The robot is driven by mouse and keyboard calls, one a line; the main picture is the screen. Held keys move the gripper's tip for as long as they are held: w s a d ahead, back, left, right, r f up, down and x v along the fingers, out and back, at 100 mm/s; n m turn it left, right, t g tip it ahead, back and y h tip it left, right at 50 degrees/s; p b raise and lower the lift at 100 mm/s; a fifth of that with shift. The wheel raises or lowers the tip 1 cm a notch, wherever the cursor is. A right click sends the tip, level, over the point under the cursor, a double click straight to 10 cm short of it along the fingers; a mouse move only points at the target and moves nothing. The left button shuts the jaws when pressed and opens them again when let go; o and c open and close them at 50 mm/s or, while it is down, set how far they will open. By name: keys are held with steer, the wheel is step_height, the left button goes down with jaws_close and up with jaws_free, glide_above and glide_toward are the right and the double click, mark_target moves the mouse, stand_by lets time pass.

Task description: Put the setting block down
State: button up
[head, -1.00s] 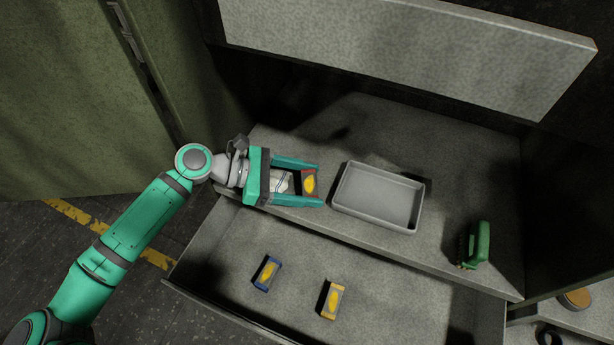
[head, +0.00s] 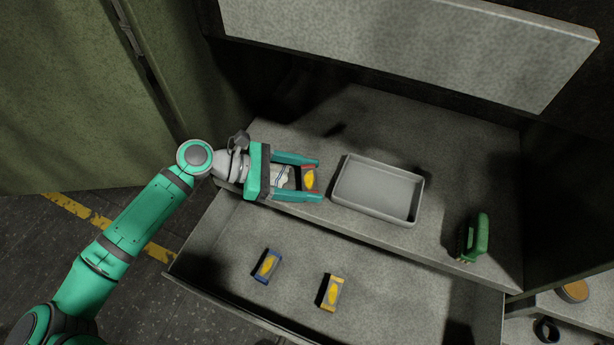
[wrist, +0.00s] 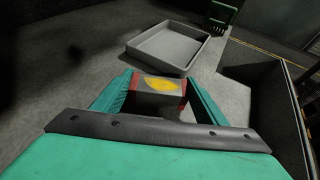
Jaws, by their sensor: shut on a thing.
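The setting block, a small grey block with red ends and a yellow oval on its face (head: 310,179), is between the fingers of my gripper (head: 317,181). The gripper is shut on it, just left of a grey tray (head: 380,188) and over the upper grey surface. In the wrist view the block (wrist: 160,84) sits between the teal fingertips, with the tray (wrist: 166,47) just beyond it. Its underside is hidden, so I cannot tell whether it touches the surface.
An open drawer (head: 400,290) below holds a blue-ended block (head: 267,266) and a yellow-ended block (head: 331,292). A green-handled brush (head: 476,237) stands right of the tray. A grey panel (head: 400,45) overhangs the back. A white striped item (head: 281,175) shows between the fingers.

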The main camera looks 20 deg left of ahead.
steer(key=o, duration=1.8)
steer(key=shift+r, duration=0.5)
steer(key=s+d+r, duration=0.4)
steer(key=s+r, duration=0.8)
steer(key=s, duration=0.1)
steer(key=shift+s, duration=0.2)
